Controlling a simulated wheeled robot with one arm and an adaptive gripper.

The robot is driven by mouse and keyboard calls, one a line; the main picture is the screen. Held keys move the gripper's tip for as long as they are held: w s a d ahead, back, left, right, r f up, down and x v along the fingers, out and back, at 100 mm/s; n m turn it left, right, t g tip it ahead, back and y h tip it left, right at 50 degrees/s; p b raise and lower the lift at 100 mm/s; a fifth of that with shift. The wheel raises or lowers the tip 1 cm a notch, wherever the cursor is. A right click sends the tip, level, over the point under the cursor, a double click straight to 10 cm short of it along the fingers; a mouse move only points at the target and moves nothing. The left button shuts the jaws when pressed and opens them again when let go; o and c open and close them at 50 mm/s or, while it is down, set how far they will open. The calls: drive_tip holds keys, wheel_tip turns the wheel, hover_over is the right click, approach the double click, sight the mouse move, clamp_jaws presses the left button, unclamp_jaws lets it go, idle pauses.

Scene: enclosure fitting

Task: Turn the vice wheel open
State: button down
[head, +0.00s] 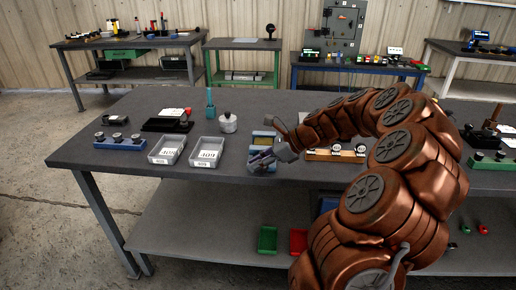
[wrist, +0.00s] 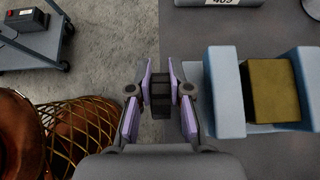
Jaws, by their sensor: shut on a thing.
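The blue vice (wrist: 220,95) is at the right of the wrist view, with a yellow-brown block (wrist: 271,90) between its jaws. In the head view the vice (head: 261,169) is at the front edge of the bench, partly hidden by my gripper (head: 264,158). The dark vice wheel (wrist: 160,98) shows edge-on at the vice's left side in the wrist view, past the bench edge. My gripper (wrist: 160,82) is shut on the wheel, with a purple pad on each side. The wheel's turn angle cannot be told.
Two grey labelled trays (head: 165,158) stand left of the vice, with a white lidded pot (head: 228,123) behind. A wooden block with round parts (head: 335,155) is to the right, partly behind my arm. A cart (wrist: 35,45) stands on the floor in the wrist view.

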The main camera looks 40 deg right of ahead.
drive_tip(key=g+h+p, duration=0.1)
drive_tip(key=p, duration=0.1)
drive_tip(key=g+h+p, duration=0.1)
drive_tip(key=p, duration=0.2)
drive_tip(key=shift+w+a+r, duration=0.1)
drive_tip(key=shift+a+r, duration=0.05)
drive_tip(key=shift+a, duration=0.05)
drive_tip(key=g+h+p, duration=0.1)
drive_tip(key=p, duration=0.1)
drive_tip(key=g+h+p, duration=0.1)
drive_tip(key=h+p, duration=0.1)
drive_tip(key=shift+w+f+p, duration=0.1)
drive_tip(key=shift+f+p, duration=0.15)
drive_tip(key=shift+p, duration=0.05)
drive_tip(key=shift+a+f+g+h+p, duration=0.1)
drive_tip(key=shift+f+g+h+p, duration=0.25)
drive_tip(key=shift+g+h+p, duration=0.65)
drive_tip(key=shift+w+f+g+h+p, duration=0.1)
drive_tip(key=shift+f+g+h+p, duration=0.2)
drive_tip(key=shift+g+h+p, duration=0.3)
drive_tip(key=shift+f+g+h, duration=0.1)
drive_tip(key=shift+g+h, duration=0.3)
drive_tip(key=c, duration=1.1)
unclamp_jaws()
drive_tip(key=shift+r, duration=0.2)
